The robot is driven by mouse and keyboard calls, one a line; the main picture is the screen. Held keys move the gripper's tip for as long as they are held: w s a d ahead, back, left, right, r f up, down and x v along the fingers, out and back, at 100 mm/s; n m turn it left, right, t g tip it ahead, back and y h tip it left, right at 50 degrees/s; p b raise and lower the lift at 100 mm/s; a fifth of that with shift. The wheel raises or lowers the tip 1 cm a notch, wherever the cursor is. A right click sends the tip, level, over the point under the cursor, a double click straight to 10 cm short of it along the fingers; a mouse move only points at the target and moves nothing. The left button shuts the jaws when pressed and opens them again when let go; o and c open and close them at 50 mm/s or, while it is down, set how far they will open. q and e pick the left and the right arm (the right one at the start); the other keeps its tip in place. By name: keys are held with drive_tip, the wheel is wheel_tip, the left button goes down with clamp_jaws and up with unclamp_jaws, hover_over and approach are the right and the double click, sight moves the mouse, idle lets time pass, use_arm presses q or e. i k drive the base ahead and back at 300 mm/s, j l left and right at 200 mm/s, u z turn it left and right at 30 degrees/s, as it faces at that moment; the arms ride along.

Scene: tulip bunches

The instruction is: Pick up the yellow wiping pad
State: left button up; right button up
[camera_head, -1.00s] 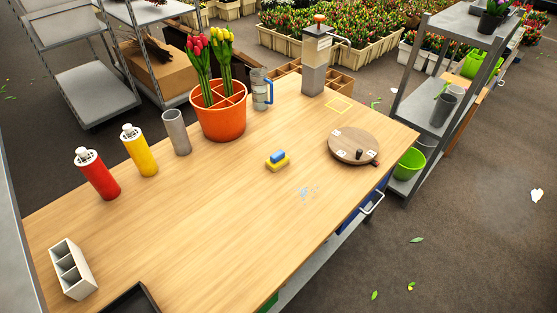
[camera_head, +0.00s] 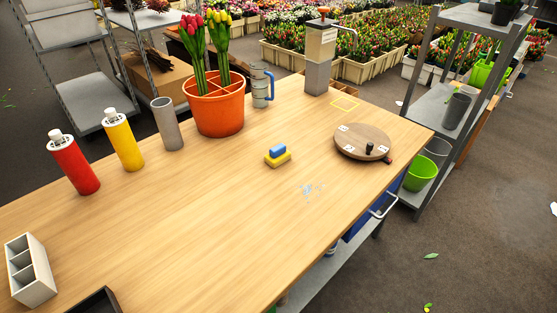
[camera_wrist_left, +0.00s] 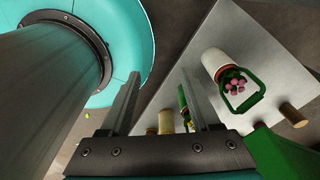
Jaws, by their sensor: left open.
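The yellow wiping pad (camera_head: 279,159) lies on the wooden table, right of the orange pot, with a blue block-shaped grip on top. Nothing touches it. A pale bluish smear (camera_head: 313,191) marks the tabletop to its lower right. My left gripper (camera_wrist_left: 159,75) shows only in the left wrist view, its two fingers apart with nothing held between them. The pad is not in that view. My right gripper is in neither view.
The table (camera_head: 200,220) is bare around the pad. An orange pot (camera_head: 222,115) with red and yellow tulips stands behind left, a round wooden turntable (camera_head: 363,139) lies right. Red (camera_head: 73,165) and yellow (camera_head: 123,143) bottles stand left. A shelf (camera_head: 435,95) stands beyond the table's right end.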

sight(277, 155)
drive_tip(key=i+l+u, duration=0.1)
drive_tip(key=l, duration=0.3)
drive_tip(key=i+l+u, duration=0.1)
drive_tip(key=l, duration=0.3)
drive_tip(key=i+l+u, duration=0.1)
drive_tip(key=i+l, duration=0.15)
drive_tip(key=l, duration=0.15)
drive_tip(key=i+l+u, duration=0.1)
drive_tip(key=l, duration=0.35)
